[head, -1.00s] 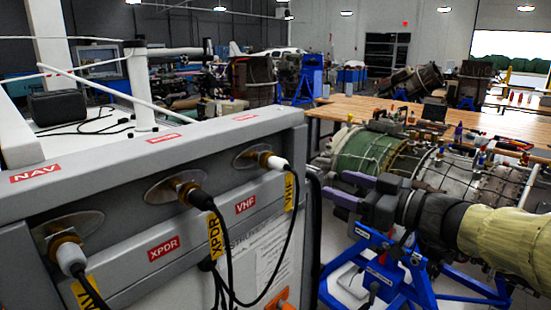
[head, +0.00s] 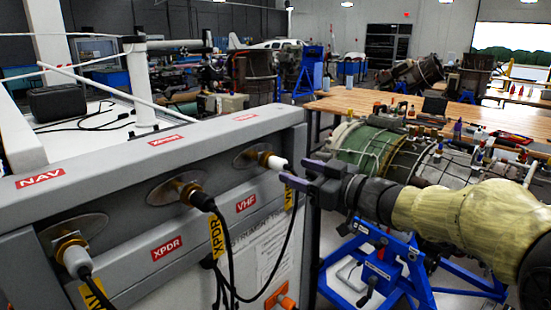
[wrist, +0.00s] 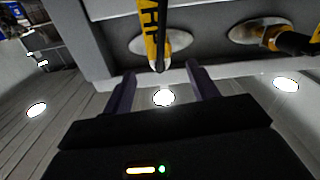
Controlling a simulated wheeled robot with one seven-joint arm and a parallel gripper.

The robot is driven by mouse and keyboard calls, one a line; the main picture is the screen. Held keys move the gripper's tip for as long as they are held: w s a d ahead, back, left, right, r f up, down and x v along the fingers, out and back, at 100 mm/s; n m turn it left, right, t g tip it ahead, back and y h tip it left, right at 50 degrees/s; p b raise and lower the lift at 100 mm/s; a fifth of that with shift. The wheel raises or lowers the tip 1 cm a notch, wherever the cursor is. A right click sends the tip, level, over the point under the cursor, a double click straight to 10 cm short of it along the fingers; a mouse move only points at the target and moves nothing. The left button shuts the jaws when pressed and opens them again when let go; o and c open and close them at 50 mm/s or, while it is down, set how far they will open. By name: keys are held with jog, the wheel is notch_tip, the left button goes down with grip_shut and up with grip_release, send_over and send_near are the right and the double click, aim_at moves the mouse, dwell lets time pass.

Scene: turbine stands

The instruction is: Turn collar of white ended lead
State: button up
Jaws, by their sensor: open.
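The white-ended lead (head: 275,162) with the yellow VHF tag is plugged into the rightmost socket of the grey panel. In the wrist view its white end (wrist: 160,64) shows just beyond and between my fingertips, below the yellow tag (wrist: 153,22). My gripper (head: 292,171) is open, its two purple fingers pointing at this lead from the right. The wrist view shows the gripper (wrist: 160,70) empty; I cannot tell whether a finger touches the lead. Another white-ended lead (head: 75,258) is in the NAV socket at the left.
A black-ended XPDR lead (head: 201,199) sits in the middle socket, its cable hanging down the panel front. The grey panel (head: 120,168) fills the left. A turbine on a blue stand (head: 372,270) stands behind my arm, and a wooden workbench (head: 340,104) lies beyond.

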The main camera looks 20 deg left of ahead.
aim_at(285, 166)
jog(key=p+x, duration=0.1)
jog(key=x, duration=0.6)
jog(key=shift+w+a+p, duration=0.1)
jog(key=shift+a+p, duration=0.15)
jog(key=shift+p, duration=0.15)
jog(key=c, duration=1)
